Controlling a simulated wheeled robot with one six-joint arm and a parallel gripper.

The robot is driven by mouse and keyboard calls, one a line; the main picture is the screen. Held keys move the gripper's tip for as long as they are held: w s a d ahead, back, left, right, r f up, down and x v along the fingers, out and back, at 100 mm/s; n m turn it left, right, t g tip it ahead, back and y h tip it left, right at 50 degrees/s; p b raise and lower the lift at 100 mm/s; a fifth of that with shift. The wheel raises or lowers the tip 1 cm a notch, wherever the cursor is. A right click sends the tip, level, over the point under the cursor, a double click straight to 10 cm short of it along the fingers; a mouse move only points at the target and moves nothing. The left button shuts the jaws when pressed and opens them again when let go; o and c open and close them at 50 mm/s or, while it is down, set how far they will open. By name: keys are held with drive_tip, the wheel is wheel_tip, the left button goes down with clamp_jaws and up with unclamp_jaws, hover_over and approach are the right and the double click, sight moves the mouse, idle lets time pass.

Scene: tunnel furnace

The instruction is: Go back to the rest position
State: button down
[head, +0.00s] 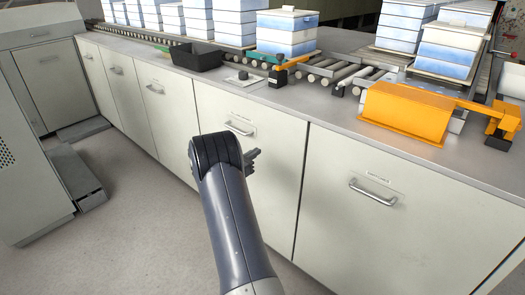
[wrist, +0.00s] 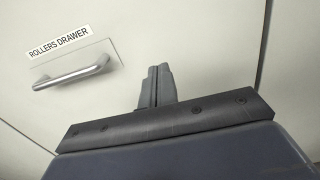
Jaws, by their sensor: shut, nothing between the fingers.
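My gripper (head: 253,154) is in front of the light grey cabinet fronts, below the counter top and apart from the handles. In the wrist view my gripper (wrist: 157,87) has its two fingers together with nothing between them. A drawer front labelled "ROLLERS DRAWER" with a metal handle (wrist: 72,72) fills the left of the wrist view. In the head view a cabinet handle (head: 240,128) shows just above and left of my gripper, and another handle (head: 373,192) is to its right. Both fronts look closed.
The counter (head: 330,112) runs along the back with rollers (head: 335,70), a black bin (head: 197,58), an orange cover (head: 405,113) and stacked blue-white boxes (head: 287,32). A grey cabinet (head: 30,150) stands at the left. The floor (head: 130,220) between is clear.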

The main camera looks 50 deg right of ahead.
sight(269, 144)
drive_tip(key=a, duration=0.8)
drive_tip(key=shift+a+p, duration=0.15)
drive_tip(key=shift+p, duration=0.2)
drive_tip(key=shift+f, duration=0.1)
drive_tip(key=d, duration=1.4)
drive_tip(key=shift+w+b, duration=0.2)
drive_tip(key=shift+b, duration=0.1)
drive_tip(key=shift+f, duration=0.1)
